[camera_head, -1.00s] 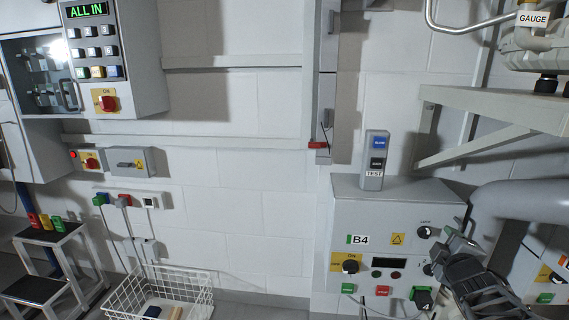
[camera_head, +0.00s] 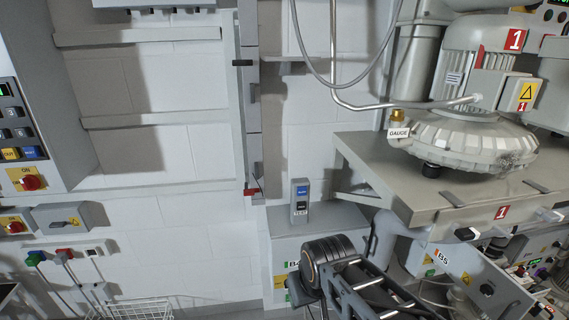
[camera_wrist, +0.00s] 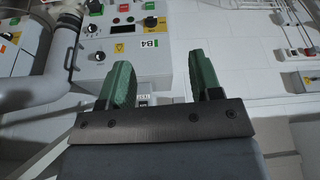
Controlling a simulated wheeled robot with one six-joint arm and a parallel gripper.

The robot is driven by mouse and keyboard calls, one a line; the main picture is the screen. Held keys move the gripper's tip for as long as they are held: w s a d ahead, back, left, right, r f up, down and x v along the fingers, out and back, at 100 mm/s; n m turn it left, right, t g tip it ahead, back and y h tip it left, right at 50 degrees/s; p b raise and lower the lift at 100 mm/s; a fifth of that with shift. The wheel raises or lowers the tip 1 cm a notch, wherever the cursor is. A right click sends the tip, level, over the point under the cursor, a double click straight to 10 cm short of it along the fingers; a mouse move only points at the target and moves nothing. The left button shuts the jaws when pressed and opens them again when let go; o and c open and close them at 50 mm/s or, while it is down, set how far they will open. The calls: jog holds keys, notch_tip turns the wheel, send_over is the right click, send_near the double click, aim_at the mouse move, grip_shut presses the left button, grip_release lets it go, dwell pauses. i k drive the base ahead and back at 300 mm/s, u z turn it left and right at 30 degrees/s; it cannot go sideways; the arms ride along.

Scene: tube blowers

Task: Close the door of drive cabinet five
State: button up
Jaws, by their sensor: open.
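Drive cabinet five, a grey box marked B5 (camera_head: 443,258), stands at the lower right of the head view, below the grey bench. A yellow warning label and a dark round knob (camera_head: 487,289) show on its grey face. My arm and the picture's lower edge cut off part of it, and I cannot tell how far its door stands open. My gripper (camera_wrist: 158,75) has two green fingers, wide apart with nothing between them. In the wrist view the fingers lie in front of the upside-down B4 cabinet (camera_wrist: 112,48), apparently clear of it.
The bench (camera_head: 380,160) carries a large blower (camera_head: 462,140) and juts out above cabinet five. A thick grey pipe (camera_wrist: 45,85) runs beside B4. A test box (camera_head: 300,203) stands on B4, and a white wire basket (camera_head: 140,308) is at the lower left.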

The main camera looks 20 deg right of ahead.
aim_at(469, 268)
jog(key=z, duration=2.35)
jog(key=k, duration=0.65)
jog(key=u, duration=1.05)
jog(key=i, duration=0.5)
